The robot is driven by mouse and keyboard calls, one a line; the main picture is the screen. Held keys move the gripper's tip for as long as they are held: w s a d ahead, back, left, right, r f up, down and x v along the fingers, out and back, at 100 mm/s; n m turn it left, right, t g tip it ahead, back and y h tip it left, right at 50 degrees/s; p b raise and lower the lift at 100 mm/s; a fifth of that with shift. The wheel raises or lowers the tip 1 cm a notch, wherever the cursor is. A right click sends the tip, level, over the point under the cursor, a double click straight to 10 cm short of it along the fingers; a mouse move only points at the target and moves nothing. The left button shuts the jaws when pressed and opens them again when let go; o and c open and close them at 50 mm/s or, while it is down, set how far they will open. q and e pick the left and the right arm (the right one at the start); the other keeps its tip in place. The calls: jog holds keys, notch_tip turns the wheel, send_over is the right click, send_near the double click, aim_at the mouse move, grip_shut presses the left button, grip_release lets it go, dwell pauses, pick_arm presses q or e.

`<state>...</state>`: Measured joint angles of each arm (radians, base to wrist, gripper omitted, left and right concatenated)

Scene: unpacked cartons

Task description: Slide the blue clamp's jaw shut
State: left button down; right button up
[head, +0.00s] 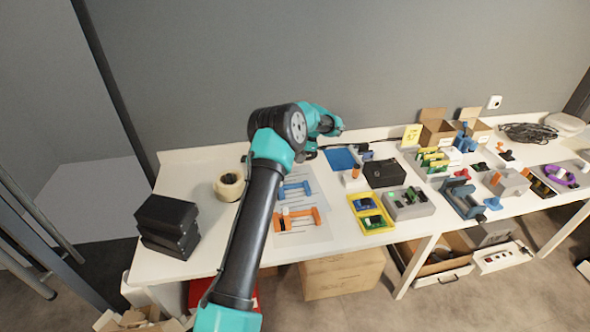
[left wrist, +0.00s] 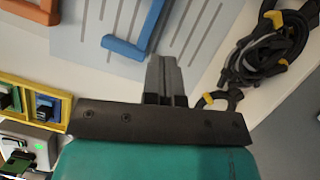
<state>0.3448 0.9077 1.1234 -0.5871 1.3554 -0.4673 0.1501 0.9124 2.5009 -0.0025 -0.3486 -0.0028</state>
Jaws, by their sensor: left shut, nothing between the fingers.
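The blue clamp (head: 295,189) lies flat on a light grey sheet with dark lines, partly hidden by my left arm in the head view. In the left wrist view, part of the blue clamp (left wrist: 137,42) shows at the top, cut off by the frame edge. My left gripper (left wrist: 165,62) is shut and empty, its tips just below the blue clamp in that view. In the head view, my left gripper (head: 311,151) is small and partly hidden behind its wrist. Whether it touches the clamp cannot be told. My right gripper is not in view.
A tape roll (head: 229,186) and stacked black boxes (head: 167,225) stand left. A yellow tray (head: 371,212) and black box (head: 384,173) stand right. A black-and-yellow cable bundle (left wrist: 265,48) lies nearby.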

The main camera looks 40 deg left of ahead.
pick_arm(q)
jog(key=shift+v, duration=1.45)
